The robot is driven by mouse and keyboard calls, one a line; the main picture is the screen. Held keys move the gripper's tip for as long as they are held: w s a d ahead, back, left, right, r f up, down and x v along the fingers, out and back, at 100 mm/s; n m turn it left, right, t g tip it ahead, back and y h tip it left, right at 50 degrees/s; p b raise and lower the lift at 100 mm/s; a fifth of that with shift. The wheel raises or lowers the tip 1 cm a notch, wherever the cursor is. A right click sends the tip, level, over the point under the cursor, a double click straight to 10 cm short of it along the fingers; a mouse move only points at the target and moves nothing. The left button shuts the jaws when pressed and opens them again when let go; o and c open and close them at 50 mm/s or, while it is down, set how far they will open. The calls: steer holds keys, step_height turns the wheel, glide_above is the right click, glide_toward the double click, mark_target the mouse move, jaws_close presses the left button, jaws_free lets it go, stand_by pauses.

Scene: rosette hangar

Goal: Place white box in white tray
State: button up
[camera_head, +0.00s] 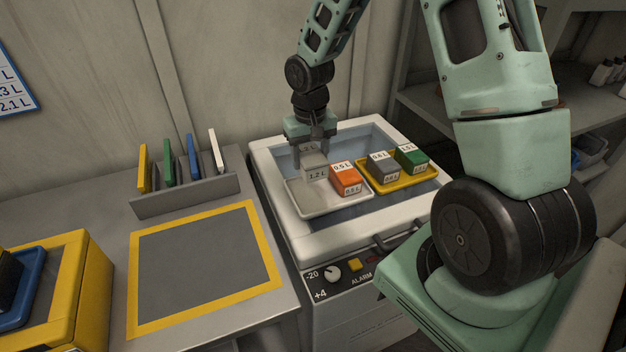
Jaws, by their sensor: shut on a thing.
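My gripper (311,150) is shut on the white box (316,172), which bears a "1.2 L" label. The box is at the back left part of the white tray (312,212), over or in it. I cannot tell whether its bottom touches the tray. An orange box (345,179) labelled "0.5 L" sits in the right part of the same tray, close beside the white box. The tray's front left area is bare.
A yellow tray (403,184) to the right holds a grey box (381,166) and a green box (411,157). Both trays are in an open white chest (268,180) with raised rims. A rack (187,196) of coloured plates stands left. The yellow-framed grey area (205,265) is empty.

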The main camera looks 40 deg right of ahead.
step_height(320, 180, down, 8)
steer(key=shift+f+p, duration=0.1)
steer(key=shift+p, duration=0.35)
steer(key=shift+f, duration=0.2)
steer(key=o, duration=1.1)
steer(key=shift+c, duration=0.2)
steer(key=shift+r, duration=0.15)
